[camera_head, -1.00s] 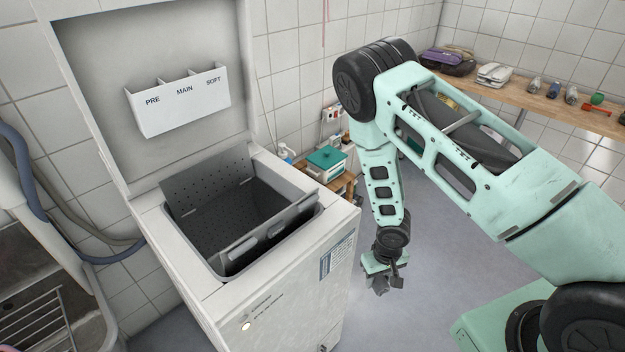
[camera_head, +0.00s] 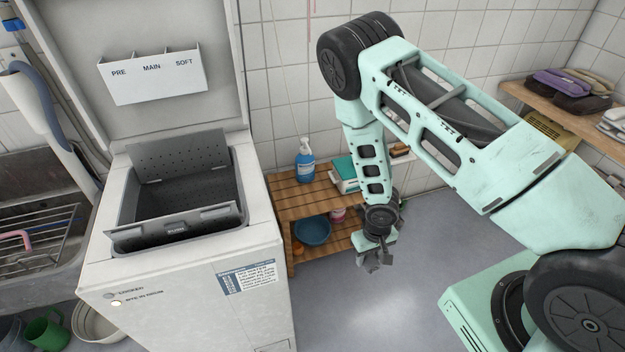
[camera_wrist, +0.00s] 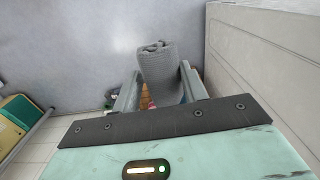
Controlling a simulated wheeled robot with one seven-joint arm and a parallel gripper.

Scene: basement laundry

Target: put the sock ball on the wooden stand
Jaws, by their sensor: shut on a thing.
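My gripper (camera_head: 374,262) hangs over the floor to the right of the wooden stand in the head view. It is shut on the grey sock ball (camera_wrist: 160,72), which sits between the two fingers in the wrist view. In the head view the sock ball is small and hard to tell from the fingers. The wooden stand (camera_head: 290,207) is a low slatted two-level rack against the tiled wall, right of the washing machine. My arm hides part of its right side.
A blue bottle (camera_head: 305,163) and a teal-lidded box (camera_head: 346,172) stand on the stand's top. A blue bowl (camera_head: 312,230) is on its lower shelf. The open top-loading washing machine (camera_head: 262,290) is on the left. The top's front left is bare.

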